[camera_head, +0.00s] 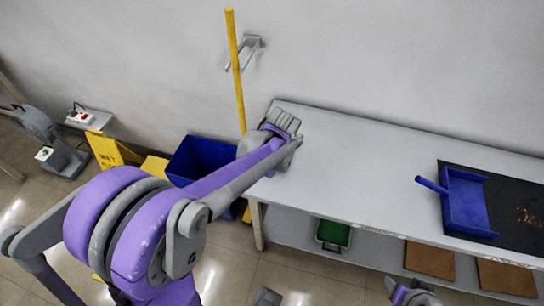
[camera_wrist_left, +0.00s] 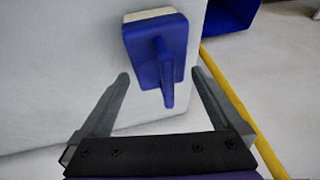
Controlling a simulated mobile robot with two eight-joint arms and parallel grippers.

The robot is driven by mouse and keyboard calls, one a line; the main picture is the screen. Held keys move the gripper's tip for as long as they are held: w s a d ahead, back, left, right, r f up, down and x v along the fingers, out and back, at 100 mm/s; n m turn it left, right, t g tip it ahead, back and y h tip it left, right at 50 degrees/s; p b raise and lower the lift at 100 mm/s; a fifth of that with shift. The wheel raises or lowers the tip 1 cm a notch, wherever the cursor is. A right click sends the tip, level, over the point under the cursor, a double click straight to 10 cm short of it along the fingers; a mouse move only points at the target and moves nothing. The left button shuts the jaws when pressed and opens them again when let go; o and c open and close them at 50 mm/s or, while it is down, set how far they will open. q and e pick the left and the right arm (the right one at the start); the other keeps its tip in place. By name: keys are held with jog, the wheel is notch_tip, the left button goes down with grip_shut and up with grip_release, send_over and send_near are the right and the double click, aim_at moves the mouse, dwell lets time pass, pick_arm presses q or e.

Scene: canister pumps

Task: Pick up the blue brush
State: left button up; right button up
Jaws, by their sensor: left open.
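The blue brush (camera_wrist_left: 150,38) is on the light grey table (camera_wrist_left: 70,60) in the left wrist view. It has a blue block with a pale edge at the far side and a blue handle (camera_wrist_left: 167,85) that points down toward my gripper. My left gripper (camera_wrist_left: 161,80) is open, its two grey fingers on either side of the handle's end and apart from it. In the head view my left gripper (camera_head: 287,122) is over the left end of the table (camera_head: 340,165) and hides the brush. Only a small piece of my right arm shows at the bottom edge.
A blue dustpan (camera_head: 466,203) lies on a black mat (camera_head: 512,190) with orange-brown debris at the table's right. A blue bin (camera_head: 195,160), yellow pole (camera_head: 235,70) and yellow sign (camera_head: 107,150) stand left of the table. The table's middle is clear.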

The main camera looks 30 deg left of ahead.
pick_arm(q)
jog(key=x, duration=0.3)
jog(key=shift+r, duration=0.1)
jog(key=c, duration=1.1)
notch_tip(320, 180, up, 10)
jog(key=shift+p, duration=0.45)
